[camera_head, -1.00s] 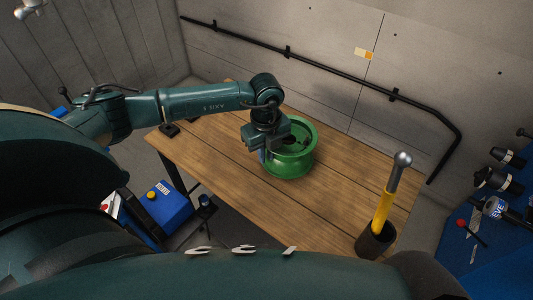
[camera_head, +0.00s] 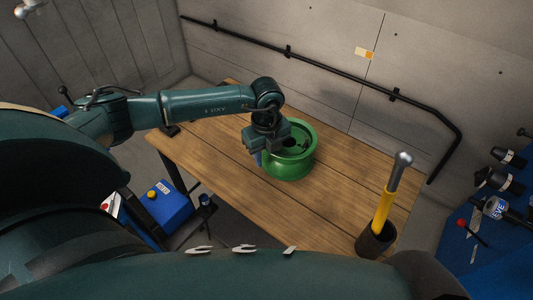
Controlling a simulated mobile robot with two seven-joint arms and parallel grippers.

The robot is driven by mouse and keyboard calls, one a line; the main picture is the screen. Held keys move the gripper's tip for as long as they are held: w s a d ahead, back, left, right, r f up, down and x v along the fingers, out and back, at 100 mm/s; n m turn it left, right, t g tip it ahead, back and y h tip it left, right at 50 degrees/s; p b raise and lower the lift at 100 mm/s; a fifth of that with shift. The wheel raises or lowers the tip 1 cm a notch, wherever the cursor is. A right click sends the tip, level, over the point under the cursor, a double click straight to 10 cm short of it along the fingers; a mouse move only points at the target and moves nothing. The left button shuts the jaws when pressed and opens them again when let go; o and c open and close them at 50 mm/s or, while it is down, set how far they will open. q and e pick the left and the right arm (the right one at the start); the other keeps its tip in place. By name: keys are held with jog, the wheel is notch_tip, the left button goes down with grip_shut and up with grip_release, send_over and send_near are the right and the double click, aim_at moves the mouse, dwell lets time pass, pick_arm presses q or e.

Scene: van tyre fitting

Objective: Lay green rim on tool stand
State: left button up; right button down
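The green rim (camera_head: 298,166) lies on its side face on the wooden table (camera_head: 225,170), with its open face up. My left gripper (camera_head: 265,155) is at the rim's left edge, pointing down. Its fingers are mostly hidden behind its own body and against the rim wall, so I cannot tell whether they are closed on it. My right gripper is not in the view. I cannot tell for sure which thing is the tool stand; the wooden table is the surface under the rim.
A dark cup (camera_head: 374,242) with a yellow-handled tool (camera_head: 384,205) stands at the table's near right corner. A blue box (camera_head: 166,204) is below the table's left side. A blue board with tools (camera_head: 486,232) is at the right. A black rail (camera_head: 340,72) runs along the wall.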

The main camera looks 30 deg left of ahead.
pick_arm(q)
notch_tip(320, 180, up, 12)
jog(key=shift+f, duration=0.25)
jog(key=shift+r, duration=0.35)
